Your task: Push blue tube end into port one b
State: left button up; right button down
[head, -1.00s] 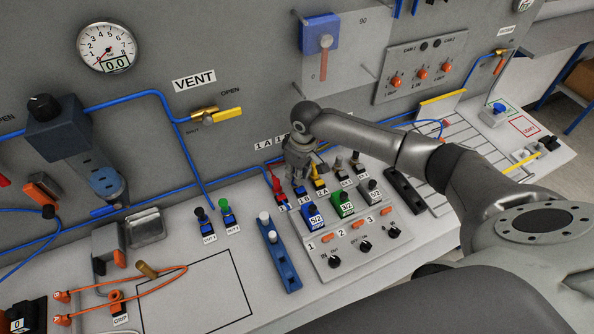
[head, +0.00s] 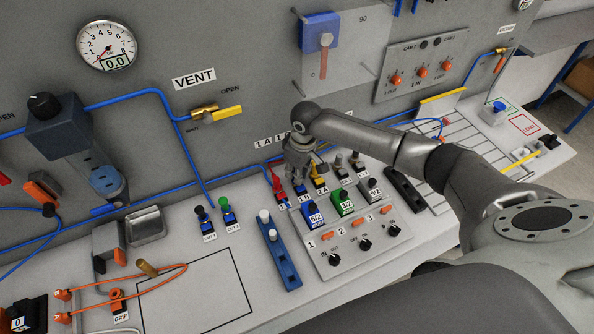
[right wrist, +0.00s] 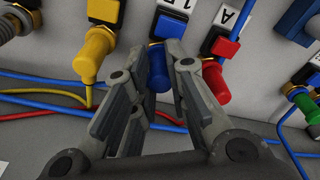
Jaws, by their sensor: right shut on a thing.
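My right gripper (head: 297,181) is at the row of ports on the panel, pointing down. In the right wrist view its fingers (right wrist: 177,62) are shut on the blue tube end (right wrist: 157,68), a short blue cylinder. The tube end lines up with the blue port one b (right wrist: 170,24) and meets it or nearly so; I cannot tell how deep it sits. The label above that port is partly cut off. In the head view the gripper mostly hides the tube end. My left gripper is not in view.
A red plug (right wrist: 216,80) sits close on the right of the fingers and a yellow plug (right wrist: 93,52) on the left, both in neighbouring ports. Blue, yellow and red tubes run below them. Blue and green valve blocks (head: 342,202) stand in front of the row.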

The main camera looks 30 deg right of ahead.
jog(key=shift+s+f, duration=0.1)
jog(key=shift+f, duration=0.05)
jog(key=c, duration=1.3)
grip_release()
jog(key=shift+c, duration=0.2)
jog(key=o, duration=0.4)
